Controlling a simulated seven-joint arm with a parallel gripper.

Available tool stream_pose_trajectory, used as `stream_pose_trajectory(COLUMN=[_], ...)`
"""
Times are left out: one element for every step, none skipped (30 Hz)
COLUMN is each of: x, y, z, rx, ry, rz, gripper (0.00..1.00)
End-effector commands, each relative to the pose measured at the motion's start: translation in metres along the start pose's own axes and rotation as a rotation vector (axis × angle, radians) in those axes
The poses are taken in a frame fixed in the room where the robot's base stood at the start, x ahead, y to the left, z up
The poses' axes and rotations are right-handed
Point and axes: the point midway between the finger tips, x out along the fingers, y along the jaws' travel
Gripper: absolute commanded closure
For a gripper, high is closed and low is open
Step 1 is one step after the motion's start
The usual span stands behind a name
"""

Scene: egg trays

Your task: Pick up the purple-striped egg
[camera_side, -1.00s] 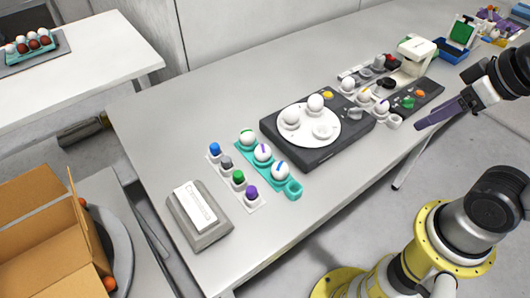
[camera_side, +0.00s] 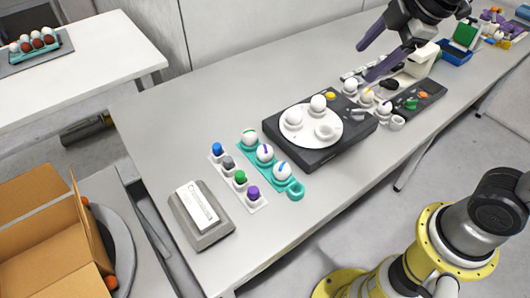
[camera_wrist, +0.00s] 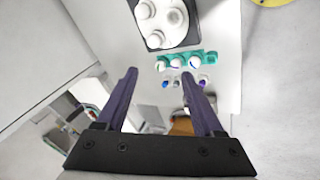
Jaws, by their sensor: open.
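The purple-striped egg (camera_side: 265,152) is white with a short purple stripe. It sits in the middle of the eggs in the teal tray (camera_side: 297,190), between a green-striped egg (camera_side: 250,137) and a blue-striped egg (camera_side: 282,171). The cup at the tray's near end is empty. My gripper (camera_side: 363,63) is open and empty, high over the back right of the table, well apart from the tray. In the wrist view, the teal tray (camera_wrist: 211,57) lies beyond and slightly right of the fingertips (camera_wrist: 159,72); the stripes are hard to read there.
A dark device (camera_side: 320,158) with a white round plate holding two white eggs stands right of the tray. Capped markers in a white rack (camera_side: 258,206) and a grey box (camera_side: 202,215) stand to the left. More eggs and small items lie farther right. The front table edge is clear.

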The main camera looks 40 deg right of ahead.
Motion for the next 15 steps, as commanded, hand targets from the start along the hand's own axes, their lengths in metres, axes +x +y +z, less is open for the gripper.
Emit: stream_pose_trajectory(x=[0.019,0.028,0.042,0.053,0.064,0.081,0.093,0.105,0.121,0.132,0.142,0.155,0.164,0.171,0.18], y=[0.009,0.014,0.019,0.022,0.023,0.024,0.023,0.022,0.018,0.015,0.011,0.006,0.001,-0.004,-0.01], z=[-0.017,-0.026,-0.038,-0.047,-0.057,-0.068,-0.076,-0.084,-0.093,-0.099,-0.105,-0.11,-0.114,-0.117,-0.119], rx=[-0.1,-0.157,-0.228,-0.279,-0.328,-0.387,-0.426,-0.46,-0.498,-0.521,-0.538,-0.552,-0.563,-0.571,-0.582], ry=[-0.005,-0.006,-0.007,-0.007,-0.007,-0.009,-0.009,-0.011,-0.013,-0.015,-0.018,-0.024,-0.027,-0.031,-0.037], rz=[-0.033,-0.047,-0.068,-0.083,-0.1,-0.125,-0.142,-0.16,-0.185,-0.202,-0.22,-0.242,-0.259,-0.273,-0.292], gripper=[0.31,0.31,0.31,0.31,0.31,0.31,0.31,0.31,0.31,0.31,0.31,0.31,0.31,0.31,0.31])
